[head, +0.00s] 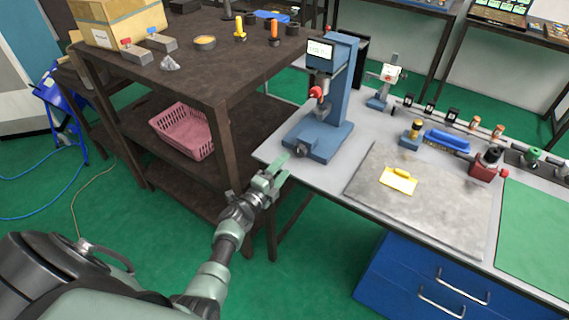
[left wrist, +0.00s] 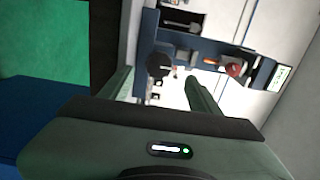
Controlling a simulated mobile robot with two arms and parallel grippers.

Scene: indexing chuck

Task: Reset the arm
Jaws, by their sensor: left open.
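My left gripper (head: 273,172) is at the left corner of the grey workbench (head: 292,172), in front of the blue press (head: 322,132). Its two pale green fingers are apart with nothing between them. In the left wrist view the gripper (left wrist: 160,88) also shows open, with the press (left wrist: 215,55) and its red knob (left wrist: 235,67) beyond the fingertips. I cannot tell whether the gripper touches the bench edge. My right gripper is in neither view.
A dark shelf table (head: 250,72) stands at the left, with a pink basket (head: 184,130) on its middle shelf. On the bench are a grey mat (head: 440,215) with a yellow piece (head: 399,180), a red fixture (head: 486,166) and a blue brush (head: 447,140). Blue drawers (head: 420,275) are below.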

